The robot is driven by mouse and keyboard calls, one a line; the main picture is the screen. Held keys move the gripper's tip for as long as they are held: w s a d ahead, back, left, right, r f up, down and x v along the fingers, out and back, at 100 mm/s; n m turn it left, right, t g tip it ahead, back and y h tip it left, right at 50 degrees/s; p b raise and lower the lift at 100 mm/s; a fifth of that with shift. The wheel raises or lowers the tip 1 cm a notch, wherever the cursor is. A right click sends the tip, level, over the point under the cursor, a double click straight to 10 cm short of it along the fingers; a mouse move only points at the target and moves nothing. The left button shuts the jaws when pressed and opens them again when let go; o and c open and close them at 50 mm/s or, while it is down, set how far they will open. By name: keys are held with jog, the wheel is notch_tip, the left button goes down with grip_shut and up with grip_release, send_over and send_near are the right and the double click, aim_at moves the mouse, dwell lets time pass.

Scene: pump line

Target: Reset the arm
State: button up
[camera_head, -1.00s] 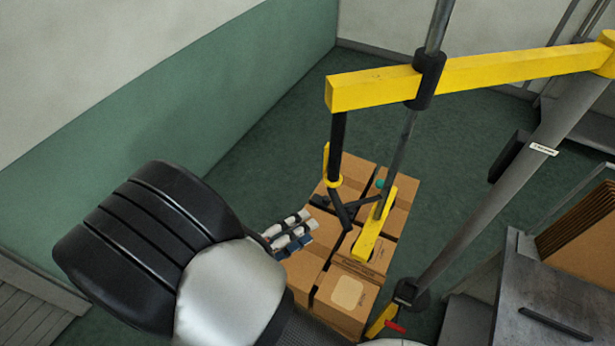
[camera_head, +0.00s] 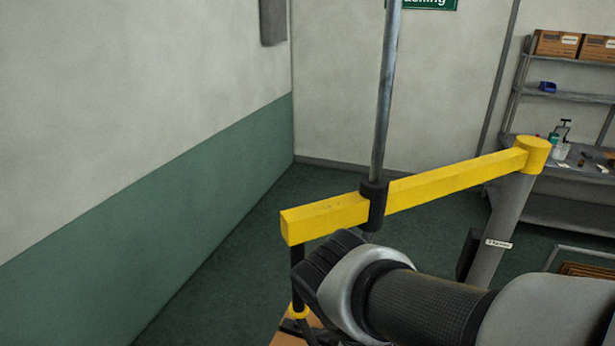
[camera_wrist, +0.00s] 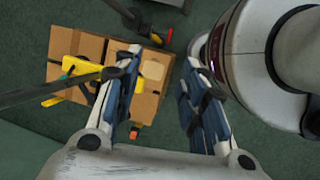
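My gripper (camera_wrist: 158,98) shows in the wrist view with its two blue-and-white fingers spread apart and nothing between them. Below it, to the left, are several cardboard boxes (camera_wrist: 152,70) packed together on the floor side. In the head view my dark and silver arm (camera_head: 425,300) reaches in from the lower right. My gripper is hidden there. Only a small corner of the boxes (camera_head: 288,338) shows at the bottom edge.
A yellow beam (camera_head: 455,180) on a grey post (camera_head: 503,225) crosses just behind my arm, with a vertical rod (camera_head: 386,100) through it. A shelf bench (camera_head: 565,150) stands at the far right. Green floor (camera_head: 225,260) is clear at left.

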notch_tip(320, 180, up, 7)
jog(key=s+d+m+t+y, duration=0.25)
jog(key=m+t+y, duration=0.2)
jog(key=m, duration=0.95)
notch_tip(320, 180, down, 23)
jog(key=s+b, duration=0.2)
jog(key=b, duration=1.9)
jog(key=shift+s+f+g, duration=0.2)
jog(key=shift+g, duration=0.15)
jog(key=shift+a, duration=0.1)
